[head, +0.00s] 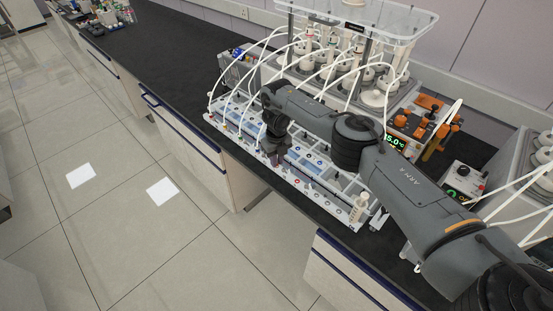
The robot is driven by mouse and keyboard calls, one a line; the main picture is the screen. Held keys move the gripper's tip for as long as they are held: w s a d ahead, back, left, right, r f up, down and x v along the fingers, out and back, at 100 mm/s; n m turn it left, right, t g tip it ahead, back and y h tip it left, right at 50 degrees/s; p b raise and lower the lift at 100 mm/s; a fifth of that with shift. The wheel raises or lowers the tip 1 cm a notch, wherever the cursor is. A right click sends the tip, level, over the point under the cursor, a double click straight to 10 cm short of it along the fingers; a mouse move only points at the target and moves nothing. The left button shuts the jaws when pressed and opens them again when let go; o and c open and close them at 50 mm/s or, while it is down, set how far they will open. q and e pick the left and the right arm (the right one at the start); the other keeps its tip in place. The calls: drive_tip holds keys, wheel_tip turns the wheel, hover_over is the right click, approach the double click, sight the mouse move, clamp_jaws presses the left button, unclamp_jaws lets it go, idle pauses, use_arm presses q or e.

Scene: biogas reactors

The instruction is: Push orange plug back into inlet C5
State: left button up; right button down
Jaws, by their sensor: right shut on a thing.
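The inlet panel (330,202) is a long white and blue unit along the bench's front edge, with rows of small ports and coloured plugs. My right gripper (273,160) points down at the front part of this panel, left of its middle. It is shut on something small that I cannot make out. The orange plug and inlet C5 cannot be told apart from the other small parts at this size, and my gripper and forearm cover part of the panel. My left gripper is not in view.
White tubes (238,92) arch from the panel to a rack of white-capped reactors (320,62) behind it. A heater with a green display (394,142) and orange fittings (421,118) stand to the right.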

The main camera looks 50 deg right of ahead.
drive_tip(key=c, duration=1)
unclamp_jaws()
